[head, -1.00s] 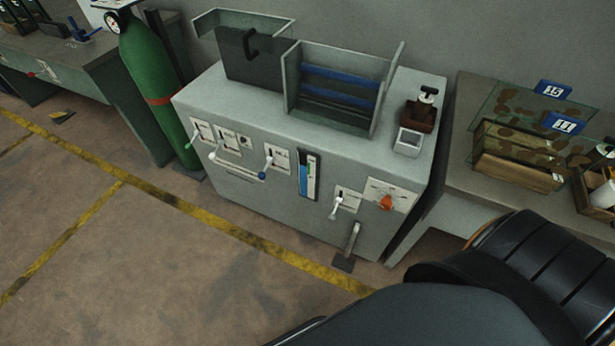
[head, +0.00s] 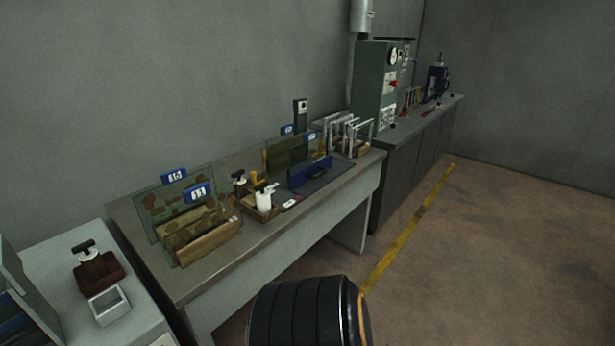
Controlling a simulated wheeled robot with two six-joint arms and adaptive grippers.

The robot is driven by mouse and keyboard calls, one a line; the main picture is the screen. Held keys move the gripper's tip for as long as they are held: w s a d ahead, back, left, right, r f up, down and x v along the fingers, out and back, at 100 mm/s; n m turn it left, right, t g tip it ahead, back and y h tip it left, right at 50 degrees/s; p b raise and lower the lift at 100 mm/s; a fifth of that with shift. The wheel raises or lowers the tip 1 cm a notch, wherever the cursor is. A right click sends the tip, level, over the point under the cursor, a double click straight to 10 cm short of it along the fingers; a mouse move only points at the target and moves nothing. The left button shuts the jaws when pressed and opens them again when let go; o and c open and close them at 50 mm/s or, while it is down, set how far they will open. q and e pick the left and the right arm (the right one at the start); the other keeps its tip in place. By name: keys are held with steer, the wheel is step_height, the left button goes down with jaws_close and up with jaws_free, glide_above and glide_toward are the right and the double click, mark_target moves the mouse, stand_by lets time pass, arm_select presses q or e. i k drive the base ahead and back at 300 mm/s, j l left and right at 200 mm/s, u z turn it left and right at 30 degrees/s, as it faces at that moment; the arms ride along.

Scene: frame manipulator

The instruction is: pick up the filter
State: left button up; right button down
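I cannot tell for sure which thing is the filter. On the long table (head: 255,277) stand panels with brown blotches (head: 190,226), marked by blue number tags (head: 174,174). Further along are a brownish upright panel (head: 287,153) with blue tags and a low dark blue piece (head: 309,172) in front of it. Several pale upright frames (head: 345,133) stand near the table's far end. Neither gripper is in view. Only a black ribbed part of my own body shows at the bottom.
A wooden tray (head: 262,211) with a white bottle (head: 264,193) sits mid-table. A green cabinet (head: 371,85) stands at the back. Floor at right is clear.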

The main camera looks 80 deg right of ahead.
mark_target(263, 196)
steer(key=z, duration=2.35)
